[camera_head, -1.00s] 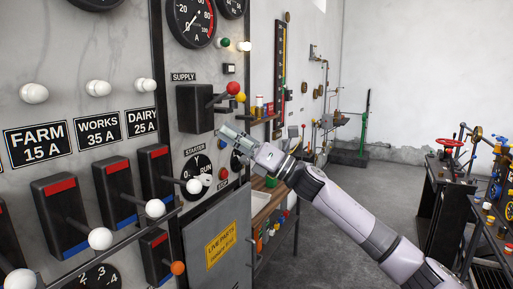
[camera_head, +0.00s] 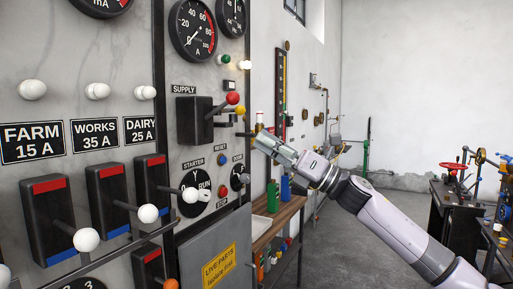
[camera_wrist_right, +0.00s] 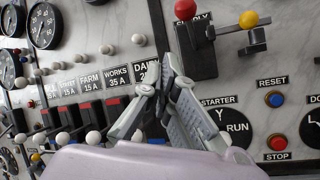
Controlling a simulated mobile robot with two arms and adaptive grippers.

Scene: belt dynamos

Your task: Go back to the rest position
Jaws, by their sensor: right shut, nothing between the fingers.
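My right gripper (camera_head: 257,141) is shut and empty in the head view, held in the air in front of the right edge of the switch panel (camera_head: 215,139). In the right wrist view its fingers (camera_wrist_right: 163,75) come together with nothing between them, in front of the panel. The supply switch (camera_head: 195,118), with red and yellow knobs, stands left of the gripper and apart from it in the head view. The starter dial (camera_head: 203,180) is below it. My left gripper is not in view.
Several black switches with white knobs (camera_head: 148,213) stick out from the panel at left. A wooden bench (camera_head: 284,215) with bottles stands past the panel. Machines on a dark stand (camera_head: 455,215) are at right. The grey floor between them is clear.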

